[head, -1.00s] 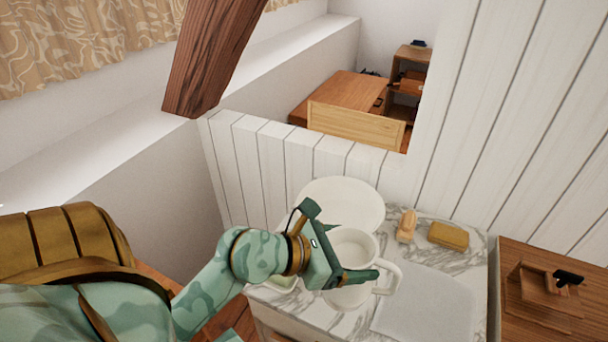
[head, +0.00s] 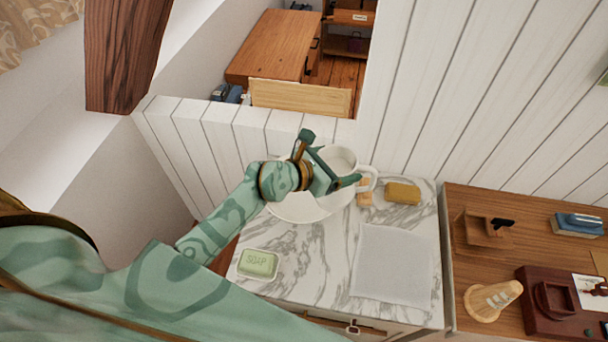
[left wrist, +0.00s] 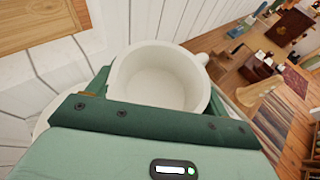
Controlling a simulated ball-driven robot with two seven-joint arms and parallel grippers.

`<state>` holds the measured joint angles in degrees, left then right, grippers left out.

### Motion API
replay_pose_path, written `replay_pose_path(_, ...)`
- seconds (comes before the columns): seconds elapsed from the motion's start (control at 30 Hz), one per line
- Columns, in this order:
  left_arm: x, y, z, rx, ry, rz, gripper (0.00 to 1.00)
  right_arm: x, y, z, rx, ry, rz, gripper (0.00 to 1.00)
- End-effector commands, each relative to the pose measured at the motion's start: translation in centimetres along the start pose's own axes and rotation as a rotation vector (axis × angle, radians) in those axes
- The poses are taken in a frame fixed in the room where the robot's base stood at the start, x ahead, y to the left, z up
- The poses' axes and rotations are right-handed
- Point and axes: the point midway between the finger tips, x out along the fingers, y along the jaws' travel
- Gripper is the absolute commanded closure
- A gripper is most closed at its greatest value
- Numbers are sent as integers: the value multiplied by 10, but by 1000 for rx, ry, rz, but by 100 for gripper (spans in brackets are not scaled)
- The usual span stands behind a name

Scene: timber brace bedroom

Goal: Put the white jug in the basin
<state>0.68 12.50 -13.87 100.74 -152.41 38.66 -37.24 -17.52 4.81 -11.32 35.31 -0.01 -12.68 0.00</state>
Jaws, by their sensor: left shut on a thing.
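The white jug (head: 340,157) is in the grasp of my left gripper (head: 333,170), with its handle to the right in the head view. In the left wrist view the jug (left wrist: 160,78) shows its open mouth between the two green fingers, and it looks empty. The white round basin (head: 298,210) is at the back of the marble top, partly hidden by the jug and my left arm. The jug overlaps the basin in the picture; its height over it is hard to tell. My right gripper is not in view.
On the marble top (head: 300,256) are a green soap (head: 258,263), a brush (head: 365,194) partly hidden by the gripper, a yellow sponge (head: 402,193) and a grey-white cloth (head: 393,264). A white plank wall (head: 240,137) stands behind. A wooden desk (head: 480,262) is at the right.

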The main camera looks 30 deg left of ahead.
Motion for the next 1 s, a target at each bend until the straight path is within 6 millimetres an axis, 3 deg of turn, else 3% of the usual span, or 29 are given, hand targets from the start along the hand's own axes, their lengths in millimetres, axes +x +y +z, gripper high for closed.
replay_pose_path(0.27, 5, 62, -31, 3, -2, 4, 87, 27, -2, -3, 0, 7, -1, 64)
replay_pose_path(0.5, 16, 93, -67, 0, -2, 3, 87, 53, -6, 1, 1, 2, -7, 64)
replay_pose_path(0.73, 19, 105, -78, 0, -4, 2, 87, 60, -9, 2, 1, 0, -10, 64)
replay_pose_path(0.83, 23, 113, -91, -1, -3, 3, 87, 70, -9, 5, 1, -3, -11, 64)
replay_pose_path(1.0, 32, 111, -112, -2, -3, 1, 87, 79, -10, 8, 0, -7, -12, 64)
